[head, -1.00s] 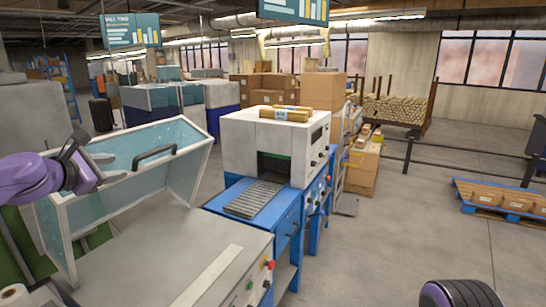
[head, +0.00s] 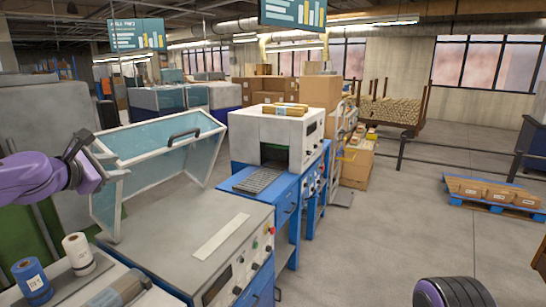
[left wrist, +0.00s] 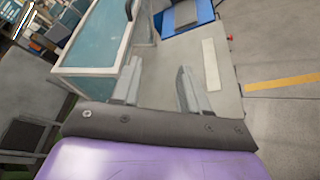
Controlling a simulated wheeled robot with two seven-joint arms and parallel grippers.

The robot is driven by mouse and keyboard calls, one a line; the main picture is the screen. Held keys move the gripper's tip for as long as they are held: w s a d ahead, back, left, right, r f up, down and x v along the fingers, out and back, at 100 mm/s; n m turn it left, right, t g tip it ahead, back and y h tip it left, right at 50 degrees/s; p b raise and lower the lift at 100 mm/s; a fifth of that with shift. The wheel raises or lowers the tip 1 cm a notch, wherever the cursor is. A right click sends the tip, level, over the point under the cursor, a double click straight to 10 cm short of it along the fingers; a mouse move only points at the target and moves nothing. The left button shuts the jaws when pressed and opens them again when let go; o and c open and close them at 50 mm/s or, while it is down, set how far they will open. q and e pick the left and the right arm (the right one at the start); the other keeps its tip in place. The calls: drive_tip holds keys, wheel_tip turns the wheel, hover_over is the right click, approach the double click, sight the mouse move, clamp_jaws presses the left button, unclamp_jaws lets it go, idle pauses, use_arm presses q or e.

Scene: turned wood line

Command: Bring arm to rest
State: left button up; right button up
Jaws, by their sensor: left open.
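My left gripper (head: 112,164) comes in from the left on its purple arm. It is open and empty, in the air beside the glazed hood (head: 165,160) with its black handle (head: 184,133). In the left wrist view its two fingers (left wrist: 157,90) stand apart with nothing between them, and the machine's grey top shows beyond. A dark, ribbed round part with a purple ring (head: 453,291) shows at the bottom right; it looks like part of my right arm. My right gripper is not in view.
The grey machine top (head: 170,245) lies below the hood. A white machine with a blue base (head: 262,130) stands behind it. Two rolls, blue (head: 32,280) and white (head: 78,254), stand at the lower left. The floor (head: 400,230) at the right is clear up to a blue pallet (head: 495,205).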

use_arm(q)
drive_tip(key=s+d+f+m+g+y, duration=0.2)
drive_tip(key=s+f, duration=0.2)
drive_tip(key=f, duration=0.9)
drive_tip(key=s+d+f+m+g+y, duration=0.1)
drive_tip(key=s+d+f+m+g, duration=0.2)
drive_tip(key=f, duration=1)
drive_tip(key=s+d+f+m+g+y, duration=0.15)
drive_tip(key=s+f, duration=0.25)
drive_tip(key=f, duration=0.9)
drive_tip(key=s+d+f+m+g+y, duration=0.1)
drive_tip(key=s+f+m, duration=0.2)
drive_tip(key=s+f, duration=0.4)
drive_tip(key=s+f+m+g+y, duration=0.1)
drive_tip(key=s+f+m+g, duration=0.3)
drive_tip(key=s, duration=0.6)
drive_tip(key=s+d+f+m, duration=0.1)
drive_tip(key=s+f+m, duration=0.15)
drive_tip(key=s, duration=0.65)
drive_tip(key=s+d+f+m, duration=0.1)
drive_tip(key=s+f+m, duration=0.15)
drive_tip(key=s, duration=0.55)
wheel_tip(320, 180, down, 11)
drive_tip(key=b, duration=1.1)
drive_tip(key=shift+w+a, duration=0.2)
drive_tip(key=shift+a, duration=0.1)
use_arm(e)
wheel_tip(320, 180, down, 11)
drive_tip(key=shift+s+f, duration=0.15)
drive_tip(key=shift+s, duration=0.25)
